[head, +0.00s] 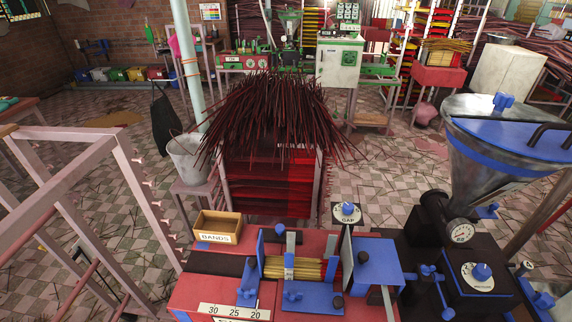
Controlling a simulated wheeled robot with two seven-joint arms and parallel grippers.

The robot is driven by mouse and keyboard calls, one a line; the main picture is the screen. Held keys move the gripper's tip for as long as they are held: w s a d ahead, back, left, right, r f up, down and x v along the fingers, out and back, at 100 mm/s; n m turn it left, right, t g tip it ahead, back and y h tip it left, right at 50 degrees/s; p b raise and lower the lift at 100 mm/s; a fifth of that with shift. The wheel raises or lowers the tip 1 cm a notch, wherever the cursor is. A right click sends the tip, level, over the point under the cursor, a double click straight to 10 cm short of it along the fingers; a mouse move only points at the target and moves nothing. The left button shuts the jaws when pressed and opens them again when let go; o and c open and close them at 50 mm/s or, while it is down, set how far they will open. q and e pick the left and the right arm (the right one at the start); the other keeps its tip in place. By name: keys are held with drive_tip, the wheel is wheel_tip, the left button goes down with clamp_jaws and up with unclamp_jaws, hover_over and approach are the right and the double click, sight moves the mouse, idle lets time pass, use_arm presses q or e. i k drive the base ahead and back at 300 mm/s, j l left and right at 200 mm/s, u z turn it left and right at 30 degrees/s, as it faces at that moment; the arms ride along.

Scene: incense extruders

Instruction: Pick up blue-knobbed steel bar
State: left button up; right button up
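A short pale steel bar (291,241) stands across the bundle of yellow sticks (310,269) on the red bench machine at the bottom centre. Blue parts lie close against it, but I cannot tell for sure whether a blue knob belongs to it. Another grey bar (388,302) shows at the lower right of the blue block (377,264). A blue knob (347,209) sits on the GAP dial behind the sticks. Neither of my grippers is in view.
A wooden BANDS box (218,225) stands left of the sticks. A steel hopper (505,140) with a pressure gauge stands at the right. A rack of dark incense sticks (270,115) is behind the bench. A pink frame (120,165) fills the left.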

sight(278, 234)
drive_tip(key=k+l+z, duration=0.2)
drive_tip(key=l, duration=0.2)
drive_tip(key=k+l+z, duration=0.25)
drive_tip(key=l, duration=0.15)
drive_tip(key=k+l+z, duration=0.2)
drive_tip(key=l, duration=0.2)
drive_tip(key=l+z, duration=0.25)
drive_tip(key=l, duration=0.2)
drive_tip(key=k+l+z, duration=0.2)
drive_tip(key=l, duration=0.3)
drive_tip(key=i, duration=0.1)
